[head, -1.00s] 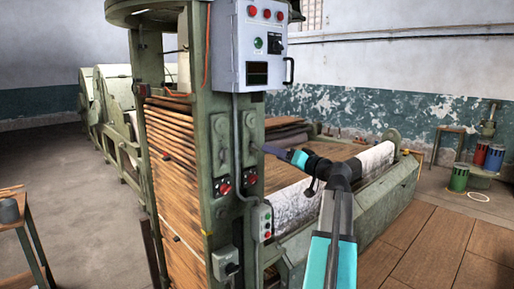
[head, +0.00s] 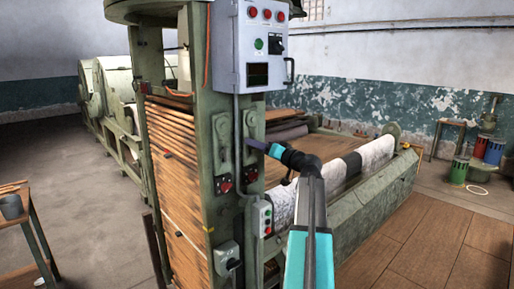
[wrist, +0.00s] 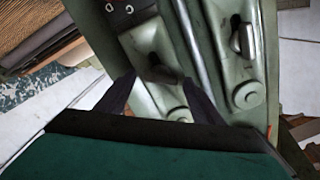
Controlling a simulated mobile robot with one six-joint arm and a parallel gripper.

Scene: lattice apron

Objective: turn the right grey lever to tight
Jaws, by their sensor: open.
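The right grey lever sits on a grey-green plate (head: 250,122) on the machine's green post. In the head view, my gripper (head: 249,143) is at the lower part of this plate and hides much of the lever. In the wrist view, the right lever's dark grip (wrist: 163,74) shows between the tips of my open gripper (wrist: 161,84), one finger on each side. I cannot tell whether the fingers touch it. The left lever's plate (head: 221,140) is beside it, and the left lever (wrist: 243,38) shows at right in the wrist view. I cannot read any tight mark.
A grey control box (head: 248,45) hangs above the levers. Red-and-black knobs (head: 223,184) sit below them, with a small button box (head: 263,218) lower down. A conduit (head: 237,130) runs between the two plates. The roller bed (head: 320,145) lies to the right.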

